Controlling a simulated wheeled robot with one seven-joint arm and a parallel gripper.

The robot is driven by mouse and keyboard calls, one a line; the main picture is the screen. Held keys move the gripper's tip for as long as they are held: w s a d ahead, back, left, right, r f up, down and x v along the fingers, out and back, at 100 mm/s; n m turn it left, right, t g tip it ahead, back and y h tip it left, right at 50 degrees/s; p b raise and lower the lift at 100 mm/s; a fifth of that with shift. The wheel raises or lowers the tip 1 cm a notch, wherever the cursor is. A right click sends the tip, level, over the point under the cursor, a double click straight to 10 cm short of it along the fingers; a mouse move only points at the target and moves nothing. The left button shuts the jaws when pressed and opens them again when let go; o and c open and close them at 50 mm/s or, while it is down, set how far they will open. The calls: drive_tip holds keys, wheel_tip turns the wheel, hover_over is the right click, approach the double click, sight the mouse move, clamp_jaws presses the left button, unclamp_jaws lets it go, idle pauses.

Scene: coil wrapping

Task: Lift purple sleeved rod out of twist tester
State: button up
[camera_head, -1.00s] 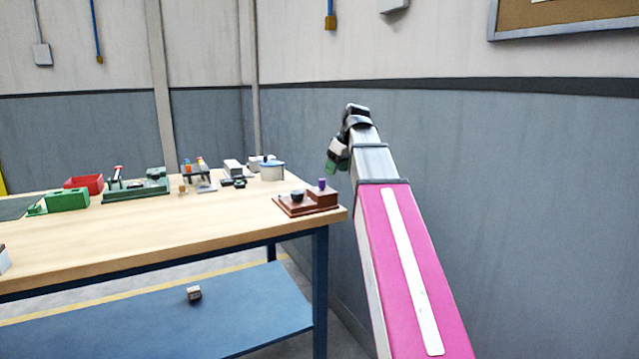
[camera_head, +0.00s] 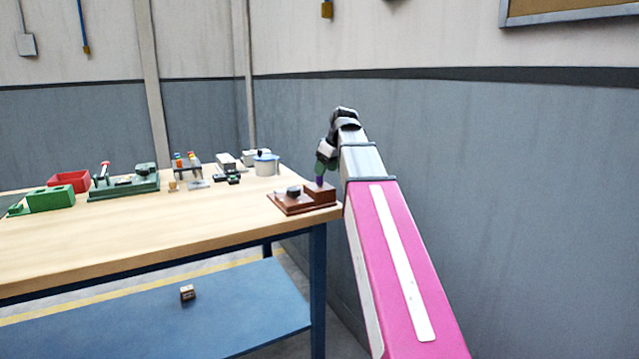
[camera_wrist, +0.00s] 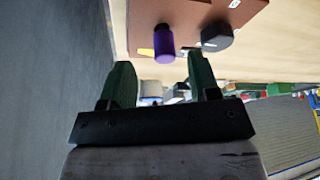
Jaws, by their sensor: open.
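The purple sleeved rod (camera_head: 319,181) stands upright on the brown twist tester (camera_head: 291,206), at the right front corner of the table. In the wrist view the purple rod (camera_wrist: 164,44) shows just beyond and between the two green fingertips, on the twist tester (camera_wrist: 185,12). A dark round knob (camera_head: 293,191) is on the tester beside it. My gripper (camera_head: 322,172) is right above the rod in the head view. In the wrist view my gripper (camera_wrist: 160,80) is open with nothing clearly between its fingers. Contact with the rod cannot be made out.
The table's front middle (camera_head: 170,225) is clear. A wall is close on the right.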

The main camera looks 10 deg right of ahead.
sight(319, 178)
drive_tip(key=x, duration=0.5)
drive_tip(key=shift+w+a+r, duration=0.1)
drive_tip(key=shift+a+r, duration=0.05)
drive_tip(key=shift+a, duration=0.2)
drive_tip(key=shift+c, duration=0.3)
drive_tip(key=c, duration=0.9)
drive_tip(key=shift+c, duration=0.3)
drive_tip(key=shift+r, duration=0.15)
wheel_tip(319, 178, up, 10)
drive_tip(key=shift+f, duration=0.1)
